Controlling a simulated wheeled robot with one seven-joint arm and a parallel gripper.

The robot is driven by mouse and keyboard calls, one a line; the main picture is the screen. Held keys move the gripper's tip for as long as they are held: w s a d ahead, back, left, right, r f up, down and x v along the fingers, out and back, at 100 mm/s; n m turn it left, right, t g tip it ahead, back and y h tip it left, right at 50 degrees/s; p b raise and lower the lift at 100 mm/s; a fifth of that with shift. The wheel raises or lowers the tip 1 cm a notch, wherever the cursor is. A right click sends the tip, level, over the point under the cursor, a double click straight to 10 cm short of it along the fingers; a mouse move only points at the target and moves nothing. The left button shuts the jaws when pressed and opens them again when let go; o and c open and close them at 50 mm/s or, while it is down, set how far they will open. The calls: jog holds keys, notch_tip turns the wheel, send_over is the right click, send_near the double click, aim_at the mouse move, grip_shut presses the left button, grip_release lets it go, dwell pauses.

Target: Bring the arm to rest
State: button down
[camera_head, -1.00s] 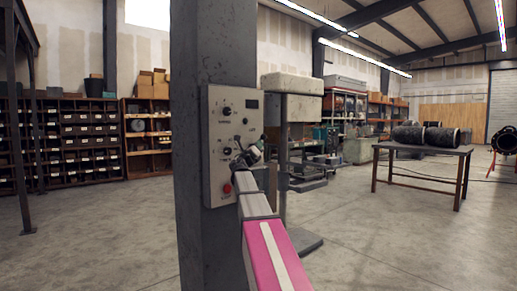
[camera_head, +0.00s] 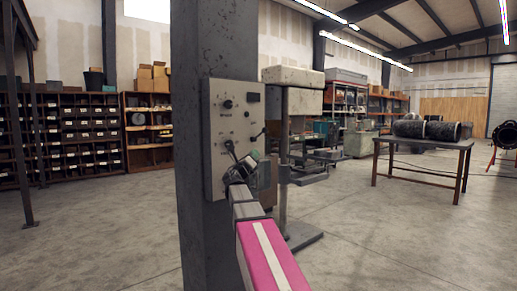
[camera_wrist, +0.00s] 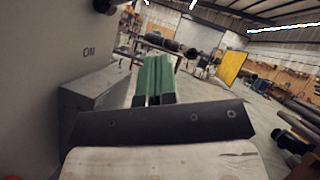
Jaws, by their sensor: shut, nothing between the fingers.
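My gripper (camera_head: 255,155) is at the end of my pink and grey arm, in front of the right part of a grey control panel in the head view. Its green fingers (camera_wrist: 154,80) are together and empty in the wrist view. The control panel (camera_head: 220,110) is fixed to a dark steel column (camera_head: 207,40) and has knobs and a lever. The panel face (camera_wrist: 40,60) fills the left of the wrist view, with an "ON" label close to the fingers. Whether my gripper touches the panel cannot be told. My arm hides the panel's lower right part.
A machine on a stand (camera_head: 292,78) is just right of the column. A table (camera_head: 420,143) with black rolls stands farther right. Shelves with bins (camera_head: 70,130) line the left back wall. Open concrete floor (camera_head: 370,235) lies to the right.

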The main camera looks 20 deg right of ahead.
jog(key=s+a+f+m+g+y, duration=0.1)
jog(key=s+f+m+g+y, duration=0.4)
jog(key=f, duration=0.7)
jog(key=s+a+f+m+g, duration=0.1)
jog(key=s+f+m, duration=0.1)
jog(key=f+m, duration=0.7)
jog(key=s+a+f+m+g+y, duration=0.1)
jog(key=s+f+m+g+y, duration=0.25)
jog(key=f, duration=1.05)
jog(key=s+a+f+m+g+y, duration=0.2)
jog(key=s+a+f+m+y, duration=0.3)
jog(key=f, duration=0.5)
jog(key=s+a+f+m+g+y, duration=0.3)
jog(key=s+a+f+m+y, duration=0.2)
jog(key=s+a+f+m, duration=0.4)
jog(key=s+f, duration=0.1)
jog(key=s, duration=0.2)
jog(key=shift+a+f, duration=0.2)
jog(key=shift+a, duration=0.1)
jog(key=shift+y, duration=0.25)
